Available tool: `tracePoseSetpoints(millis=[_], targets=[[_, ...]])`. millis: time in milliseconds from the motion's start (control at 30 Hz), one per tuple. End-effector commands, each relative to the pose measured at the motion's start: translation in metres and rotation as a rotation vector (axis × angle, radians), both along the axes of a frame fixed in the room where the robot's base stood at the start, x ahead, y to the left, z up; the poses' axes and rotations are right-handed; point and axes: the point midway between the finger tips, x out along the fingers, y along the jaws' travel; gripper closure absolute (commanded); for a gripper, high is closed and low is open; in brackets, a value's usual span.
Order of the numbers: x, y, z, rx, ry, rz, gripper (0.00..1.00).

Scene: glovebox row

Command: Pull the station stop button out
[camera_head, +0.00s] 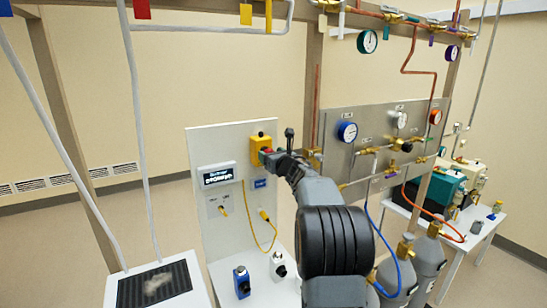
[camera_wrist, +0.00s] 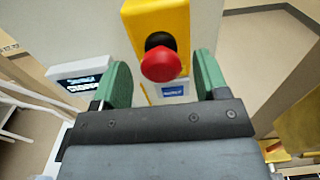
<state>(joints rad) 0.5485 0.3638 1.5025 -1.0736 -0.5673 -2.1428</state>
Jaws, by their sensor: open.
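The stop button (camera_wrist: 161,65) is a red round knob on a dark stem. It stands out from a yellow box (camera_wrist: 178,18) on the white upright panel; the yellow box also shows in the head view (camera_head: 262,142). My gripper (camera_wrist: 160,78) is open, with one green finger on each side of the red knob and a visible gap on both sides. In the head view my gripper (camera_head: 268,157) is at the box and my arm hides most of the knob. I cannot tell how deep the fingers reach along the knob.
A display (camera_head: 217,175) sits on the white panel (camera_head: 228,145) left of the box, above a yellow cable (camera_head: 249,225). A steel panel with gauges (camera_head: 347,131) is to the right. A blue device (camera_head: 242,282) and a white one (camera_head: 278,265) stand below.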

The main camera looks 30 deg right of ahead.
Motion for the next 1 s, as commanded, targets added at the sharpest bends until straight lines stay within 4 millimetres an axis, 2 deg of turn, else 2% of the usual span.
tracePoseSetpoints(millis=[167,500,700,1000], targets=[[-0.013,0.000,-0.001,0.000,-0.002,-0.002,0.33],[-0.081,0.004,-0.003,-0.002,-0.003,-0.003,0.33],[-0.114,0.007,-0.002,-0.002,-0.001,-0.001,0.33],[-0.136,0.008,-0.001,0.000,0.001,-0.001,0.33]])
